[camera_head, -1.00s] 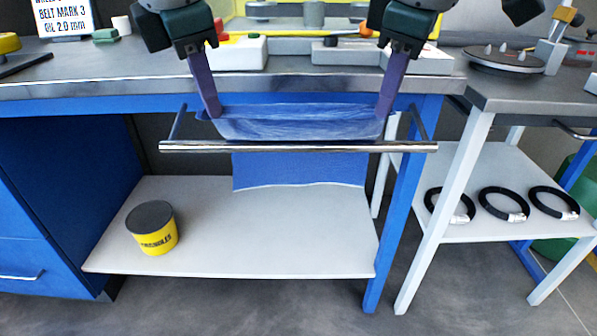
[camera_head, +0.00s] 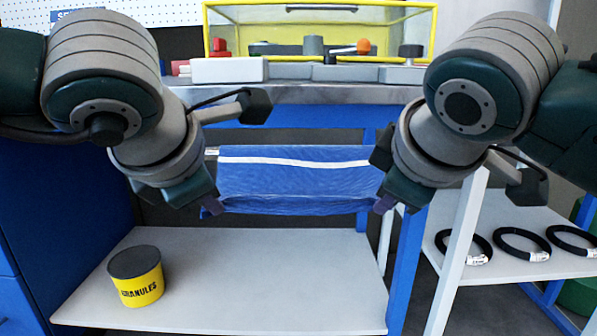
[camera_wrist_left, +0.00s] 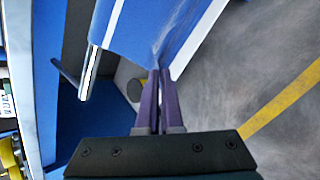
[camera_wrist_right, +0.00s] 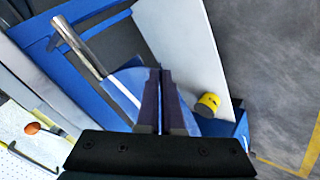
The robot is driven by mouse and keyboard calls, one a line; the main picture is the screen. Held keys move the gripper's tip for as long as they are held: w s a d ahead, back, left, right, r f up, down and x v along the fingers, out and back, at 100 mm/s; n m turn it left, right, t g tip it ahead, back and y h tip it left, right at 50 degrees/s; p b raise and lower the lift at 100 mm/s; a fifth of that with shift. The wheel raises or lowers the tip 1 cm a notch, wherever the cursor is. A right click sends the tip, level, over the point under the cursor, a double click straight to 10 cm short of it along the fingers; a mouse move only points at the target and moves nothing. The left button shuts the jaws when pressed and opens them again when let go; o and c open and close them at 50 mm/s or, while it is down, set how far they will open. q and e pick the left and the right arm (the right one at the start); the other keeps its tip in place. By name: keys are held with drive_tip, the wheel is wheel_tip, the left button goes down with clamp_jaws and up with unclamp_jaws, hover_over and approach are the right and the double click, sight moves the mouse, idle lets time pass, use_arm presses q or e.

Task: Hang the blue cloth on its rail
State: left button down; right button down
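The blue cloth (camera_head: 300,184) with a white stripe is stretched between my grippers in the head view. My left gripper (camera_head: 211,206) is shut on its near left corner, and my right gripper (camera_head: 383,204) is shut on its near right corner. The metal rail is mostly hidden by the cloth. One bare end of the rail (camera_wrist_left: 89,72) shows in the left wrist view and the other end of the rail (camera_wrist_right: 80,46) in the right wrist view. The cloth appears to pass over the rail toward me. Its far side is hidden.
A yellow granules tub (camera_head: 137,277) stands on the white lower shelf (camera_head: 255,300). Black coils (camera_head: 522,244) lie on the side shelf at right. The worktop behind carries a yellow-framed case (camera_head: 320,30) and blocks. The blue table leg (camera_head: 407,270) is near my right gripper.

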use_arm(q)
drive_tip(key=shift+a+f, duration=0.15)
drive_tip(key=shift+f, duration=0.2)
use_arm(e)
drive_tip(key=shift+d+f, duration=0.15)
drive_tip(key=shift+f, duration=0.2)
use_arm(q)
drive_tip(key=c, duration=1.5)
unclamp_jaws()
drive_tip(key=shift+c, duration=0.2)
use_arm(e)
drive_tip(key=c, duration=1.5)
unclamp_jaws()
drive_tip(key=shift+c, duration=0.2)
use_arm(q)
drive_tip(key=o, duration=0.7)
use_arm(e)
drive_tip(key=o, duration=0.7)
use_arm(q)
drive_tip(key=shift+o, duration=0.2)
use_arm(e)
drive_tip(key=shift+o, duration=0.2)
use_arm(q)
drive_tip(key=shift+r, duration=0.1)
use_arm(e)
drive_tip(key=shift+r, duration=0.1)
